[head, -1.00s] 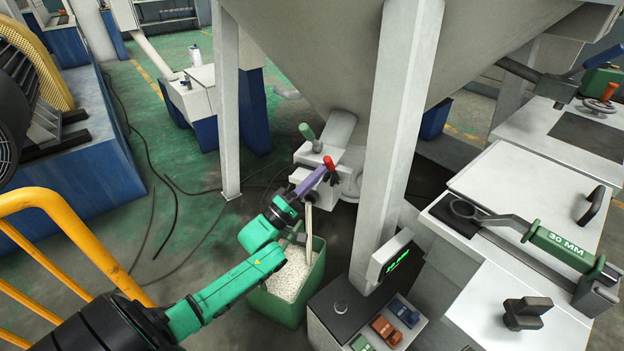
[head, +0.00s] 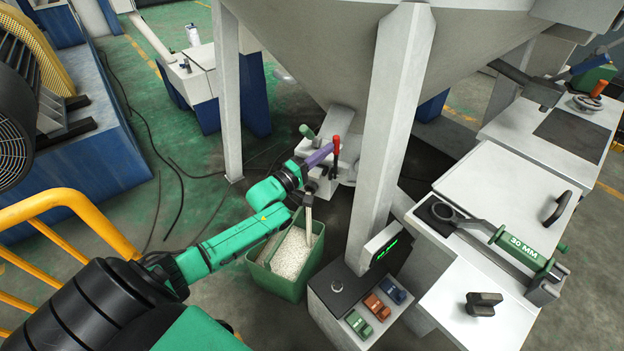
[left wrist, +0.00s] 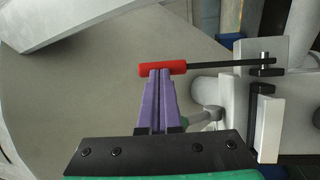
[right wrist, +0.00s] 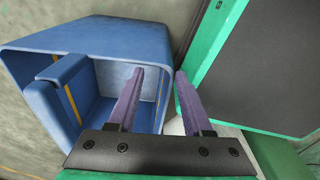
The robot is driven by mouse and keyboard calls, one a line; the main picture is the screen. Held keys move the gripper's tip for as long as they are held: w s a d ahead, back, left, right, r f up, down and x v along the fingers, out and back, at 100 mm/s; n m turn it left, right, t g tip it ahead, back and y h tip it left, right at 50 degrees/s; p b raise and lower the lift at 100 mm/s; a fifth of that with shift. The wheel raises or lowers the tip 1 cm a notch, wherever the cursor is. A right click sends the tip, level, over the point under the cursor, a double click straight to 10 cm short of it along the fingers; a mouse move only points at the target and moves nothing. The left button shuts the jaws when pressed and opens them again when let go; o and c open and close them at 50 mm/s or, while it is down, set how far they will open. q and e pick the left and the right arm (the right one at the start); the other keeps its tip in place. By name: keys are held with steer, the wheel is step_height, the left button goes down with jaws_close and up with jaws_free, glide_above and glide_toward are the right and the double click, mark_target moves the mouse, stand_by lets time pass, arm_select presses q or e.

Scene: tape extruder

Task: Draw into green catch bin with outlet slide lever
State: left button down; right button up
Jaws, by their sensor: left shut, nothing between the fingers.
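The red-handled lever (head: 336,146) stands nearly upright at the grey outlet under the hopper. Its red grip (left wrist: 162,68) and black rod run sideways in the left wrist view. My left gripper (head: 320,155) is shut and empty, its purple fingertips at the red grip, touching or very close. The green catch bin (head: 275,284) stands on the floor below the outlet with pale pellets (head: 293,256) in it. A pale spout (head: 308,213) reaches down towards the pellets. My right gripper (right wrist: 157,82) is open and empty at a blue bin (right wrist: 60,100); it is outside the head view.
A white leg (head: 392,120) of the hopper (head: 330,50) stands just right of the outlet. A green-handled lever (head: 306,131) is beside the red one. A display box (head: 381,245) stands right of the bin. A yellow railing (head: 60,200) is at the left.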

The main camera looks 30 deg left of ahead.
arm_select(q)
steer(key=shift+w+a+r+n+g+y+p, duration=0.15)
steer(key=shift+w+r+n+g+p, duration=0.1)
steer(key=shift+w+g+p, duration=0.2)
steer(key=shift+w+d+r+n+g+y+p, duration=0.15)
steer(key=shift+w+r+n+g+p, duration=0.15)
steer(key=shift+w+g, duration=0.25)
arm_select(e)
step_height(320, 180, up, 4)
steer(key=shift+f, duration=0.1)
arm_select(q)
steer(key=shift+a, duration=0.1)
